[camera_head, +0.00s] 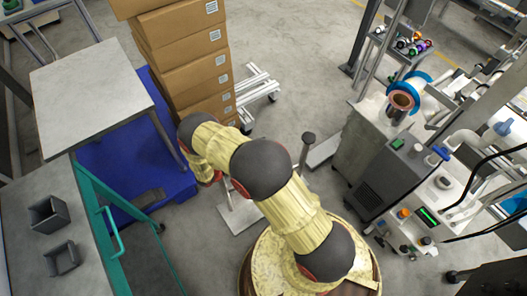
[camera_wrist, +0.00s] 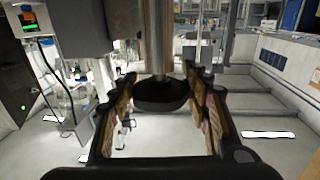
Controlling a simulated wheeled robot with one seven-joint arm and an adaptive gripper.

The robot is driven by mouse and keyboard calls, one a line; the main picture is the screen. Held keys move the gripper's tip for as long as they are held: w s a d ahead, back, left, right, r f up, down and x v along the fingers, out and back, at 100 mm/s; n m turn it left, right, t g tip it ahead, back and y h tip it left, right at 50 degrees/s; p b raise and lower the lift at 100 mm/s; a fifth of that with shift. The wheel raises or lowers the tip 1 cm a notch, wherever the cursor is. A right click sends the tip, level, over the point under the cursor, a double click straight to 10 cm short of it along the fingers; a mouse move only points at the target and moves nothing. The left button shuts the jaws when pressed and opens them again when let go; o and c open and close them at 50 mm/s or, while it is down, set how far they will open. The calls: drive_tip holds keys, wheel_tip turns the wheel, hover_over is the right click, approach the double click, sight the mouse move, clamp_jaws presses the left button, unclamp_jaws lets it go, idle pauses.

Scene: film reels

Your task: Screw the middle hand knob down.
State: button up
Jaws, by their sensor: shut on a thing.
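In the wrist view my gripper (camera_wrist: 162,88) has its two brown-padded fingers on either side of a black round knob (camera_wrist: 161,97). The fingertips sit close against the knob's left and right edges, and the jaws are shut on it. A grey metal rod (camera_wrist: 159,40) runs up from the knob. I cannot tell from this view whether this is the middle one of the hand knobs. In the head view my yellow arm, with dark joints, reaches to the upper left and hides my gripper and what it holds.
In the head view, stacked cardboard boxes (camera_head: 180,50) stand beyond the arm, beside a blue platform (camera_head: 120,160). A dark-capped post (camera_head: 308,139) stands right of the arm. A machine with a green screen (camera_head: 427,216) stands at right. Open floor (camera_head: 290,50) lies beyond.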

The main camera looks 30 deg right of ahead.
drive_tip(key=shift+w+r+m+g+b, duration=0.3)
drive_tip(key=shift+r+m+g, duration=0.3)
drive_tip(key=shift+g, duration=0.4)
drive_tip(key=o, duration=1)
drive_tip(key=shift+d+f, duration=0.1)
drive_tip(key=shift+o, duration=0.9)
drive_tip(key=shift+s+f, duration=0.2)
wheel_tip(320, 180, up, 10)
